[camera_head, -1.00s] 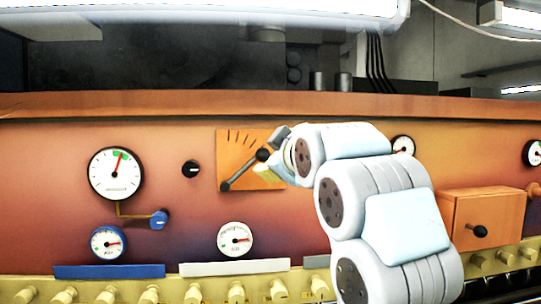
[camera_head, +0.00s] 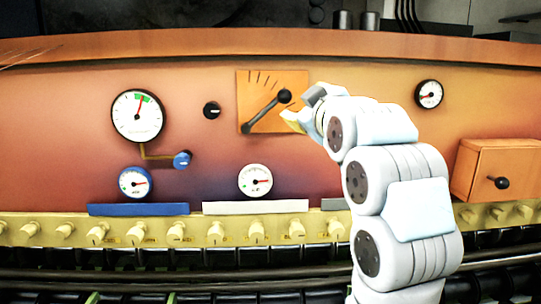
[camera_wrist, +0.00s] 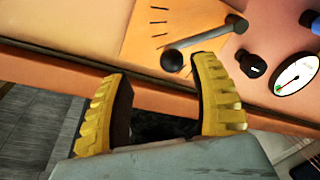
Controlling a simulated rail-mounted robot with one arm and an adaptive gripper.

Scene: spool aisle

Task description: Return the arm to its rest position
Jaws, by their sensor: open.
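My gripper (camera_head: 300,108) is at the end of my white arm, just right of the lever in the head view. In the wrist view its two yellow ribbed fingers (camera_wrist: 160,108) stand apart with nothing between them. The lever (camera_head: 266,112), a dark bar with a black ball knob at its upper right end, sits on an orange plate (camera_head: 295,80) with tick marks. The lever also shows in the wrist view (camera_wrist: 207,36), beyond the fingertips. A gap shows between the fingers and the knob.
The panel holds a large gauge (camera_head: 138,117), a blue valve handle (camera_head: 182,160), a black knob (camera_head: 212,110) and smaller gauges. A row of cream knobs (camera_head: 215,233) runs below. An orange box (camera_head: 497,168) juts out at the right.

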